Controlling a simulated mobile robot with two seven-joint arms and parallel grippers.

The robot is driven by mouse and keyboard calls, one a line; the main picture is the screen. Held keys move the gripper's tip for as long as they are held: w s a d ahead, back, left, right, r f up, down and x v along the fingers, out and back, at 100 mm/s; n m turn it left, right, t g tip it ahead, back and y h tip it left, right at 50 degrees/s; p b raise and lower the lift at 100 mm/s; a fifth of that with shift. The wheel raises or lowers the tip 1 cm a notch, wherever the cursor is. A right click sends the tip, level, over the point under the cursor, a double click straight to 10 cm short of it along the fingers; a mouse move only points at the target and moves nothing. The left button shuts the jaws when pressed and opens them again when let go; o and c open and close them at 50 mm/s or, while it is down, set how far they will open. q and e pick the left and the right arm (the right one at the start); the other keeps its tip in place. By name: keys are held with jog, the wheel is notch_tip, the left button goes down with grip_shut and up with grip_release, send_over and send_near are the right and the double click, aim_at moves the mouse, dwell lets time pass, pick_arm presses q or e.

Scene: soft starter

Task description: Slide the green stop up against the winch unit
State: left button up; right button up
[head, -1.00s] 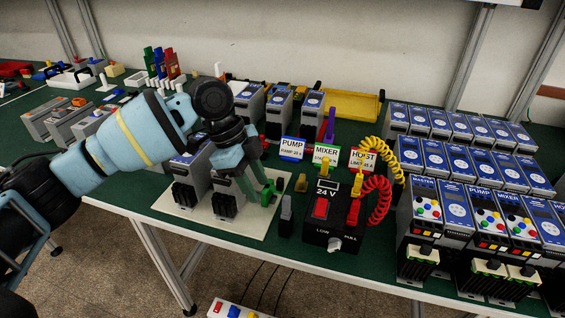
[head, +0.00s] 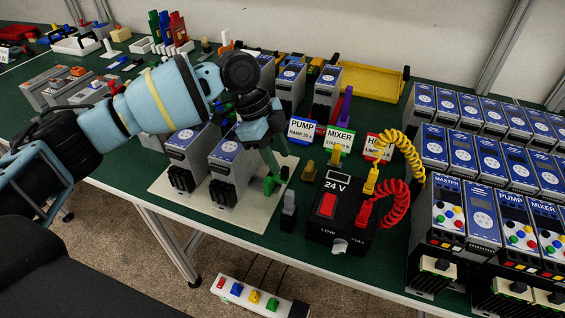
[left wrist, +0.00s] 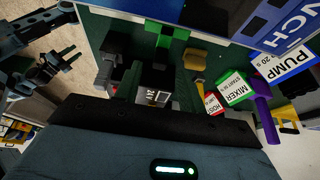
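The winch unit (head: 232,165) is the right-hand grey, blue-topped unit on the white board. Its blue label, ending in "NCH" (left wrist: 290,32), shows in the left wrist view. The green stop (head: 272,186) is low beside the unit's right side, with a small gap visible. It also shows in the left wrist view (left wrist: 177,36). My left gripper (head: 274,170) points down with its fingertips at the stop; whether they are shut on it is unclear. My right gripper (left wrist: 72,58) appears dark, above the floor at the left wrist view's left, fingers apart.
Another similar unit (head: 188,150) stands left of the winch unit. A grey lever stop (head: 289,210), a tan one (head: 308,171) and the black 24 V box (head: 342,215) with coiled cables are to the right. PUMP (head: 301,130) and MIXER (head: 339,141) signs stand behind.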

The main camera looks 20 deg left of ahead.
aim_at(284, 168)
pick_arm(q)
jog(key=shift+x, duration=1.55)
